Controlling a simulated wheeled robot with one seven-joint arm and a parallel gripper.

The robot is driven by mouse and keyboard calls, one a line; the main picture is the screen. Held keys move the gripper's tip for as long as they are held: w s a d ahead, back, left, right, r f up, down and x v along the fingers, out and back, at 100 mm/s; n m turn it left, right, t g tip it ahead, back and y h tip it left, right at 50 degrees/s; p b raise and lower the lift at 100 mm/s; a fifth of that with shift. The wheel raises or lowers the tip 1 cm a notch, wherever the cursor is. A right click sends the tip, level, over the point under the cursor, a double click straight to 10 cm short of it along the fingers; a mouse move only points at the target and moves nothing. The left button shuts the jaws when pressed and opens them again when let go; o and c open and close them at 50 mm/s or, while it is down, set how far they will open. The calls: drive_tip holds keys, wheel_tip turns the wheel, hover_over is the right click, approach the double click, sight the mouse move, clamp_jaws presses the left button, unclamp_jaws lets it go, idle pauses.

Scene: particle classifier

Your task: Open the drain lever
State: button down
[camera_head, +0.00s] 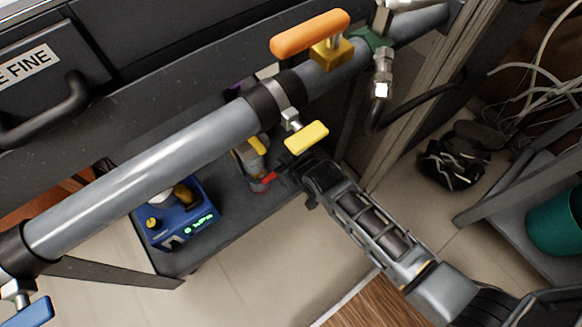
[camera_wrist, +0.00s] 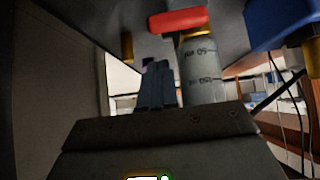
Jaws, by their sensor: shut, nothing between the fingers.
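A red lever (camera_wrist: 178,20) shows at the top of the wrist view, above a clear graduated cylinder (camera_wrist: 204,75). A red piece (camera_head: 268,179) also shows low beside the cylinder in the head view, and it may be the same lever. No label tells which lever is the drain lever. My gripper (camera_head: 287,177) is shut and empty, below the pipe, just right of the red piece. In the wrist view its fingers (camera_wrist: 157,85) are together, left of the cylinder and below the red lever. I cannot tell whether they touch anything.
A grey pipe (camera_head: 140,180) crosses above my gripper, with a yellow lever (camera_head: 307,137), an orange lever (camera_head: 310,34) and a blue lever (camera_head: 28,313). A blue device (camera_head: 178,222) with a green display stands on the shelf to the left. Cables (camera_head: 545,65) hang at right.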

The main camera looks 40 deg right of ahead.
sight(272, 176)
drive_tip(key=shift+s+f+b, duration=0.15)
drive_tip(key=shift+f+b, duration=0.3)
drive_tip(key=shift+f, duration=1.3)
